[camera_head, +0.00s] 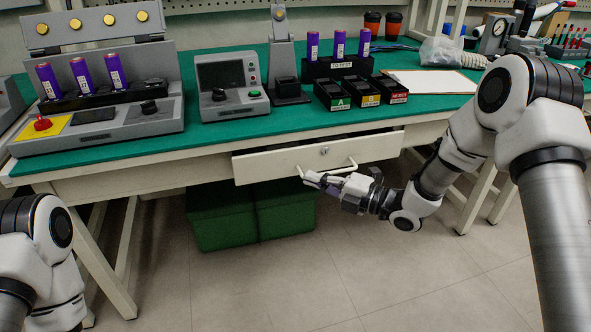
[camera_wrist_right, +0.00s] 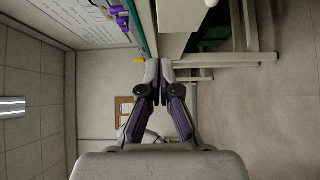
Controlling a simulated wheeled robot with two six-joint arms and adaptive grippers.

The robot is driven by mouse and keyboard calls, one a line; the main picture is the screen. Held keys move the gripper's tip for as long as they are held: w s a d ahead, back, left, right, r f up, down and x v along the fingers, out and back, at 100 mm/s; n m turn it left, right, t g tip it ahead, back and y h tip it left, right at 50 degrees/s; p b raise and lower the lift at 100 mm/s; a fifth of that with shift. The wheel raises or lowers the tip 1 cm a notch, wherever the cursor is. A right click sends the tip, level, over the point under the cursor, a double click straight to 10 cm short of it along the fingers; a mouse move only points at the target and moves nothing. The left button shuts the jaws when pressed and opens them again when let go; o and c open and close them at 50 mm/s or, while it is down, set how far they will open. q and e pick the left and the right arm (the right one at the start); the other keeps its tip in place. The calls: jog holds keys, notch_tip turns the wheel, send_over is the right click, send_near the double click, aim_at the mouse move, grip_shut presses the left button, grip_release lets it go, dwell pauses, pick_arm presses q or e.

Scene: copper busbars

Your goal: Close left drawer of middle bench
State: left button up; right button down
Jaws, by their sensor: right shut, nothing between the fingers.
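The drawer (camera_head: 285,163) is in the front of the green-topped bench, a pale panel with a keyhole and a light bar handle (camera_head: 340,168). Its front stands a little out from the bench, with a narrow dark gap above it. My right gripper (camera_head: 308,178) is at the left end of the handle, its fingers shut and empty. I cannot tell whether it touches the handle or the drawer front. In the right wrist view the shut fingertips (camera_wrist_right: 159,66) are beside the pale panel. My left gripper is out of view; only a left arm link shows.
Green bins (camera_head: 225,225) stand on the floor under the drawer. The bench top (camera_head: 300,122) carries a control box (camera_head: 230,85), small black trays (camera_head: 333,95) and purple cylinders (camera_head: 312,46). The floor in front is clear. Bench legs (camera_head: 105,265) stand at the left.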

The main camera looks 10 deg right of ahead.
jog(key=c, duration=1.7)
grip_release()
jog(key=shift+s+d+r, duration=0.1)
jog(key=shift+s+d, duration=0.3)
jog(key=o, duration=0.5)
jog(key=shift+w+d+t, duration=0.15)
jog(key=shift+d+t, duration=0.15)
jog(key=shift+d, duration=0.05)
jog(key=shift+c, duration=0.2)
jog(key=m+t+h+p, duration=0.1)
jog(key=m+t+h, duration=0.2)
jog(key=m+h, duration=0.8)
send_near(333, 173)
jog(key=w+n+h, duration=0.2)
jog(key=w, duration=0.3)
jog(key=w+a+f, duration=0.1)
jog(key=w, duration=0.1)
jog(key=w+f+b, duration=0.1)
jog(key=w, duration=0.2)
jog(key=shift+w+a, duration=0.1)
jog(key=shift+a, duration=0.1)
grip_shut()
